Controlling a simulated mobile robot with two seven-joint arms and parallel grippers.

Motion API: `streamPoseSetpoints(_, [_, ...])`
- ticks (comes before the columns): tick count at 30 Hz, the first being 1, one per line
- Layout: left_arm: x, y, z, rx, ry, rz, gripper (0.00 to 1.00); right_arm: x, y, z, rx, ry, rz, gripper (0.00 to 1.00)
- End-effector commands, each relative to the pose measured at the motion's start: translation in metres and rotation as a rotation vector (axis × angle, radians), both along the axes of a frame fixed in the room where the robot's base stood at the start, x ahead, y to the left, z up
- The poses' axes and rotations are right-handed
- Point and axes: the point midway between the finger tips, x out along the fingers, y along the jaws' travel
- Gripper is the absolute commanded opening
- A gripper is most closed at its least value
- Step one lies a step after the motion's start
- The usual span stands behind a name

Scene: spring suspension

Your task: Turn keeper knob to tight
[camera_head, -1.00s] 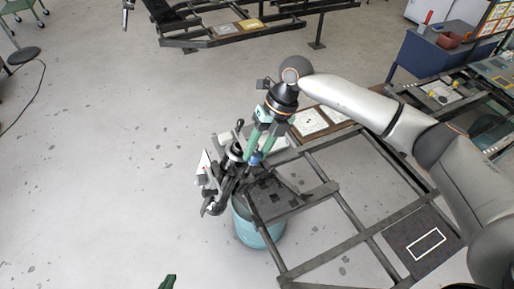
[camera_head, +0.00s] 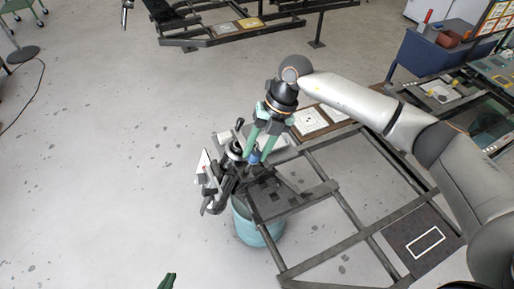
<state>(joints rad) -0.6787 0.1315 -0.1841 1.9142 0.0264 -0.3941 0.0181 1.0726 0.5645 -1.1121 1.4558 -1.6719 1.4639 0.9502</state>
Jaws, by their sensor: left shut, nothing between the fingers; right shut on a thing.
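The keeper knob (camera_head: 254,157) looks like a small blue piece on top of the dark suspension assembly (camera_head: 222,176) at the frame's left corner. My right gripper (camera_head: 260,151) reaches down from above with its green fingers shut on the knob. The fingers hide part of the knob, and any tight mark is too small to make out. My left gripper (camera_head: 168,281) shows only as a green tip at the bottom edge, shut and empty, well away from the assembly.
A teal drum (camera_head: 256,232) stands under the assembly. The dark metal frame (camera_head: 340,197) spreads to the right, with white-and-brown trays (camera_head: 310,121) behind my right gripper. A blue cabinet (camera_head: 428,55) stands at the back right.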

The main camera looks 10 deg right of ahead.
Motion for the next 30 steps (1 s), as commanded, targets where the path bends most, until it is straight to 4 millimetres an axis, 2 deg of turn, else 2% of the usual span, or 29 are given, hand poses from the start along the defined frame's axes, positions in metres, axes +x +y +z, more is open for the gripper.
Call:
streamPoseSetpoints(1, [0.0,0.0,0.0,0.0,0.0,0.0,0.0,0.001,-0.001,0.001,0.0,-0.004,-0.002,0.0])
streamPoseSetpoints(2, [0.0,0.0,0.0,0.0,0.0,0.0,0.0,0.001,-0.001,0.001,0.0,-0.004,-0.002,0.4])
streamPoseSetpoints(9, [0.0,0.0,0.0,0.0,0.0,0.0,0.0,0.001,0.0,0.001,0.001,-0.002,0.0,0.67])
streamPoseSetpoints(20, [0.0,0.0,-0.001,0.0,0.0,0.0,0.0,0.001,-0.002,0.005,0.001,-0.004,0.001,0.69])
streamPoseSetpoints(23, [0.0,0.0,-0.005,0.0,0.0,0.0,0.0,0.003,-0.007,0.017,0.001,-0.005,0.001,0.69])
streamPoseSetpoints(30, [0.0,0.0,-0.014,0.0,0.0,0.0,0.0,0.007,-0.028,0.065,0.001,-0.007,-0.001,0.69])
